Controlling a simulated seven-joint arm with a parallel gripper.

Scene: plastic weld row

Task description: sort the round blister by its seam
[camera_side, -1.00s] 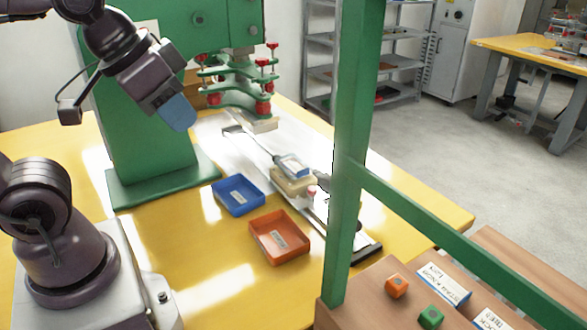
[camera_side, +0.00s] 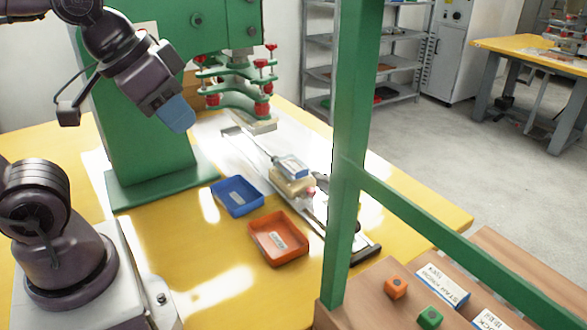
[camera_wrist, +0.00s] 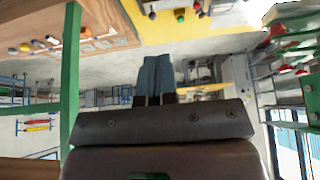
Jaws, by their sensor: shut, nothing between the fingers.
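A small pale blue and white piece, seemingly the round blister (camera_side: 292,166), lies on a beige block (camera_side: 294,186) on the slide rail beside the press. Its seam is too small to make out. A blue tray (camera_side: 219,198) and an orange tray (camera_side: 262,253), both labelled and looking empty, stand on the yellow table in front of the rail. My gripper (camera_side: 181,122) is high at the left, in front of the green press, well apart from the blister and trays. Its blue fingers also show in the wrist view (camera_wrist: 155,77), together and empty.
The green press (camera_side: 150,150) with its red-knobbed head (camera_side: 235,95) stands behind. A green post (camera_side: 346,140) and crossbar hide part of the rail's right side. Orange (camera_side: 396,287) and green (camera_side: 430,317) buttons sit on a brown panel.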

